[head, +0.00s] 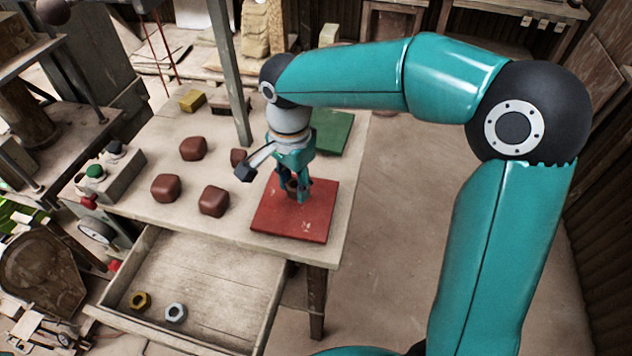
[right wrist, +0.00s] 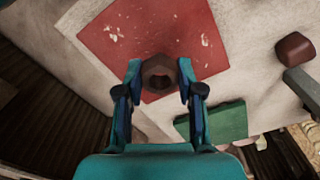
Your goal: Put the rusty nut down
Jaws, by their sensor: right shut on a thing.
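My right gripper (head: 297,193) points down over the red plate (head: 262,222) at the table's front right corner. It is shut on the rusty nut (head: 292,184), a brown hex nut partly hidden by the fingers in the head view. In the right wrist view the nut (right wrist: 159,74) sits between the fingertips of the gripper (right wrist: 160,72), its hole facing the camera, with the red plate (right wrist: 110,35) behind it. The fingertips are close to the plate; I cannot tell whether the nut touches it. My left gripper is not in view.
A green plate (head: 333,132) lies behind my gripper. Several brown blocks (head: 213,201) stand left of the red plate. An open drawer (head: 225,292) below holds a brass nut (head: 140,300) and a steel nut (head: 175,312). A post (head: 229,75) rises from the table behind.

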